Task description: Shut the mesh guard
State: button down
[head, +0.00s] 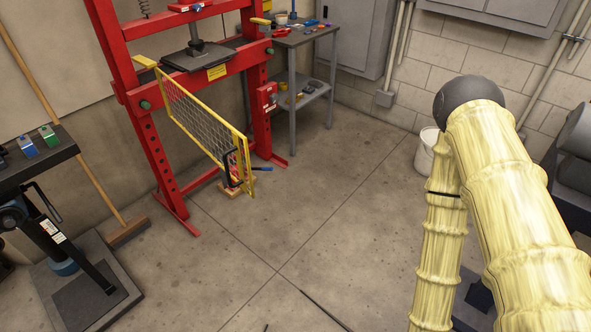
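The mesh guard (198,120) is a yellow-framed wire panel on the red press frame (154,142). Its far-left end meets the left post, and its other end stands out from the press into the room, so it is open at an angle. A black handle (224,168) and a red label are near its free end. My arm, in a pale yellow ribbed cover, fills the right side of the head view, well apart from the guard. My gripper is not in view.
A broom (78,140) leans at left beside a black-topped stand (30,165). A white bucket (426,155) is partly behind my arm. The middle concrete floor is mostly clear, with a thin dark rod (325,310) in front.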

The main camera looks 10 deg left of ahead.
aim_at(242, 183)
jog(key=z, duration=0.5)
jog(key=i, duration=0.9)
jog(key=u, duration=0.65)
